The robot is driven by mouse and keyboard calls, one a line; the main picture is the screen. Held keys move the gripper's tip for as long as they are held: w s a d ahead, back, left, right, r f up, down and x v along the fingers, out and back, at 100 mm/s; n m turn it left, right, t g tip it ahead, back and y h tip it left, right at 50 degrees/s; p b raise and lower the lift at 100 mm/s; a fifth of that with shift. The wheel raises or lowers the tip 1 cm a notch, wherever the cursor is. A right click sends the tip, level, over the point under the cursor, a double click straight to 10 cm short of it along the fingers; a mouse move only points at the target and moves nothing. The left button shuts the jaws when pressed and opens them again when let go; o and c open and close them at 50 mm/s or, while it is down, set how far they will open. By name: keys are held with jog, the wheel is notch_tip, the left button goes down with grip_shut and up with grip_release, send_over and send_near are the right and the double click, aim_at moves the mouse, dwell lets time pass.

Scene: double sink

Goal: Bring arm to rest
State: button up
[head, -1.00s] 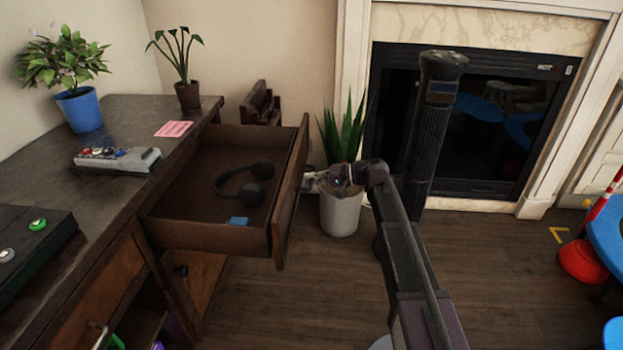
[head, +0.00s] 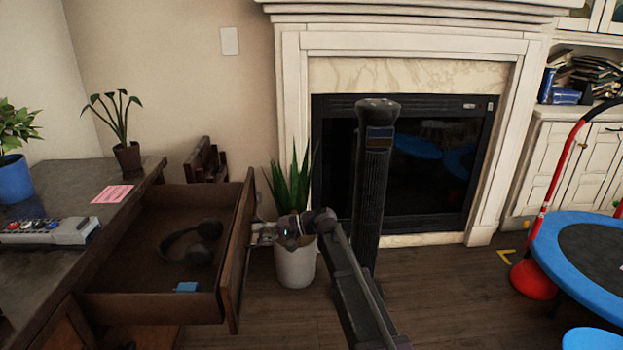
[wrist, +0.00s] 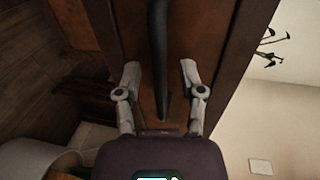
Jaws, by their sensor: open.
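My gripper (head: 262,234) is at the outer face of the open drawer's front, left of the white plant pot in the head view. In the wrist view my gripper (wrist: 158,88) is open, its two fingers apart on either side of the dark bar handle (wrist: 158,50). The handle's end lies between the fingers; I cannot tell whether they touch it. The wooden drawer (head: 150,308) is pulled out from the desk. Black headphones (head: 192,243) and a small blue item (head: 186,287) lie inside it.
The desk (head: 60,186) is at the left with a pink note (head: 112,194) and a grey device (head: 45,231). A potted plant (head: 296,262) stands close behind my arm. A fireplace (head: 430,170) is behind, a blue trampoline (head: 560,235) at right. Floor between is clear.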

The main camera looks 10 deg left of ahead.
jog(key=s+d+f+m+t+h+p, duration=0.1)
jog(key=s+d+f+h, duration=0.4)
jog(key=d, duration=0.9)
jog(key=s+d+f+m+t+h+p, duration=0.15)
jog(key=s+d+h, duration=0.5)
jog(key=d, duration=0.75)
jog(key=s+d+f+t+h+p, duration=0.15)
jog(key=s+d+f+h, duration=0.25)
jog(key=s+d, duration=0.7)
jog(key=w+d+r+p, duration=0.1)
jog(key=r+p, duration=1.8)
jog(key=w+d+r+p, duration=0.2)
jog(key=r+p, duration=1.7)
jog(key=shift+w+d+g, duration=0.15)
jog(key=shift+w+g, duration=0.05)
jog(key=shift+g, duration=0.2)
